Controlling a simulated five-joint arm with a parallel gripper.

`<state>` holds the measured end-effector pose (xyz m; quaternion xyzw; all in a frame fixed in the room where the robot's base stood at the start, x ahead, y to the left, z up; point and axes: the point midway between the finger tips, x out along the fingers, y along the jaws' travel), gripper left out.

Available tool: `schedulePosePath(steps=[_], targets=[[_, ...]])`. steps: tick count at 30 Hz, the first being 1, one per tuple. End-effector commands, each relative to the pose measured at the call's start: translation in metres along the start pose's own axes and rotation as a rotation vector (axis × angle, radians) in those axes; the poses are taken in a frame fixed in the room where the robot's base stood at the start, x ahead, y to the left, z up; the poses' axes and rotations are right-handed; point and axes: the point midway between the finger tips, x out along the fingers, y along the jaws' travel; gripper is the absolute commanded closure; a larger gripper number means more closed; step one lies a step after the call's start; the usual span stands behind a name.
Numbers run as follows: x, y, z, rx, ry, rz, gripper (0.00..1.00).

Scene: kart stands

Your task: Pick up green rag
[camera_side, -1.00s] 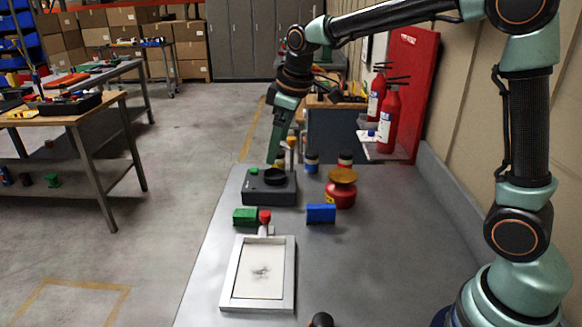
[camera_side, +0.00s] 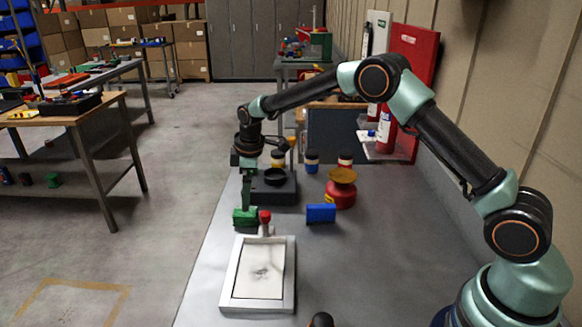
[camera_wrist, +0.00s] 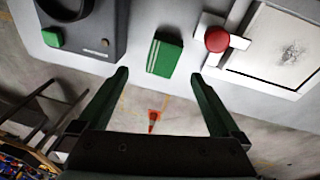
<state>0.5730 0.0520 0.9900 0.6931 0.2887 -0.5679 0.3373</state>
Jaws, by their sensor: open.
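The green rag (camera_side: 245,219) looks like a small folded green block and lies on the grey table by its left edge. In the wrist view the rag (camera_wrist: 164,57) shows two pale stripes, just beyond and between the fingertips. My gripper (camera_side: 246,204) points down at the rag, with its green fingers overlapping the rag's top in the side view. The wrist view shows my gripper (camera_wrist: 159,74) open with nothing between its fingers. I cannot tell whether a finger touches the rag.
A black box (camera_side: 284,197) with a round dish stands behind the rag. A white-framed panel (camera_side: 288,290) with a red knob (camera_side: 265,216) is in front. A blue block (camera_side: 321,213) and a red container (camera_side: 341,195) are to the right.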

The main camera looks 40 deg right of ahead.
Motion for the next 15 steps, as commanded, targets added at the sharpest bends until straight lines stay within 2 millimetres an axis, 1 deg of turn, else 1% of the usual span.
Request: schedulePosePath(steps=[1,8,13,15], targets=[[0.006,0.000,0.000,0.001,-0.001,-0.001,0.00],[0.021,-0.002,0.003,0.001,-0.002,-0.001,0.00],[0.046,-0.005,0.008,0.002,-0.003,-0.002,0.00],[0.055,-0.005,0.007,0.001,-0.002,-0.001,0.00]])
